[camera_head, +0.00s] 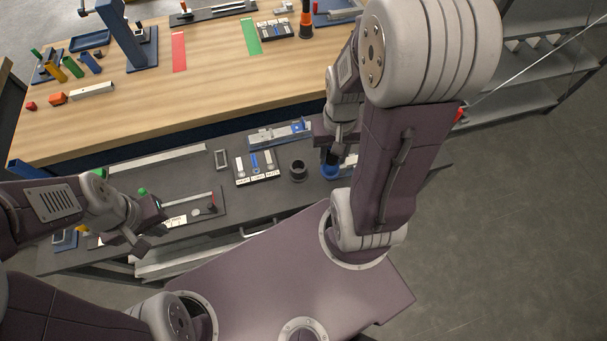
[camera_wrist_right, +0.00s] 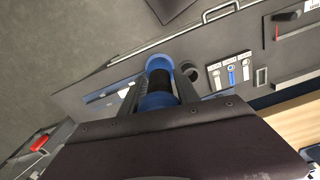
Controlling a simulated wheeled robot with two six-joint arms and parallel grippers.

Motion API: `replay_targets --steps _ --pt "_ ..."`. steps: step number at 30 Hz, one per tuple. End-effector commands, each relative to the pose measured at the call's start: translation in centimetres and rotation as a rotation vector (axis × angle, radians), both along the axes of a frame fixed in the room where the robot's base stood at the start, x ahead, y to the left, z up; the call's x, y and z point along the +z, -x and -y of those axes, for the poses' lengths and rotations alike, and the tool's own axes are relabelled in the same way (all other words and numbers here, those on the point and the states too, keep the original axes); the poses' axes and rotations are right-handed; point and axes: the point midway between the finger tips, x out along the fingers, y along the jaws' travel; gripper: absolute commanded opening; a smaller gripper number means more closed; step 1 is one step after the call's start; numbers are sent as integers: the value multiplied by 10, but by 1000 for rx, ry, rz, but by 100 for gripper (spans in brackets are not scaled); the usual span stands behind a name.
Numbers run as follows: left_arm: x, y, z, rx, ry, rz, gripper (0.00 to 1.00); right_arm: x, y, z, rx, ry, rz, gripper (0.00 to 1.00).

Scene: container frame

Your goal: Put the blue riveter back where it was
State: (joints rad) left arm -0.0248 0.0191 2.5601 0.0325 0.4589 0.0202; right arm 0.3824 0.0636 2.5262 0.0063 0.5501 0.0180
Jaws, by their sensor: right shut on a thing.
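The blue riveter (camera_wrist_right: 157,76), a blue cylinder with a black middle band, is between the fingers of my right gripper (camera_wrist_right: 155,92), which is shut on it. In the head view its blue end (camera_head: 330,171) shows below my right gripper (camera_head: 332,150), over the right part of the dark lower bench. An empty-looking black round holder (camera_head: 298,171) stands just left of it; it also shows in the wrist view (camera_wrist_right: 190,73), right of the riveter. How far the riveter is above the bench is unclear. My left gripper (camera_head: 150,226) looks open and empty at the bench's left.
The dark bench (camera_head: 225,203) also carries a labelled tray (camera_head: 256,167), a blue-and-grey fixture (camera_head: 280,133) and a small grey frame (camera_head: 221,159). A wooden table (camera_head: 215,85) with tools stands behind. Grey shelving (camera_head: 520,95) is at right.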

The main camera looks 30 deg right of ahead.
Motion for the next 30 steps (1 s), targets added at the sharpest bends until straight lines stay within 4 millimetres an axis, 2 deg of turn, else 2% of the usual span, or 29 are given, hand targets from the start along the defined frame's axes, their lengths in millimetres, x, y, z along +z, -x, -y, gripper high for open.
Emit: replay_targets --steps 2,5,8,15,21,25,30 --pt "-6 0 0 0 0 0 0 -1 -4 0 5 0 0 0" --pt "-5 0 0 0 0 1 0 -1 -4 0 7 -1 -3 0" --pt "-3 0 0 0 0 1 0 -5 -13 -3 10 -2 -4 0" --pt "6 0 0 0 0 0 0 -41 -69 -24 13 -2 -8 0" --pt "13 0 0 0 0 0 0 -62 -104 -36 9 -2 -4 0" --pt "14 0 0 0 0 0 0 -69 -113 -39 7 -1 -2 0" --pt "16 0 0 0 0 0 0 -75 -114 -39 6 -1 -6 0"
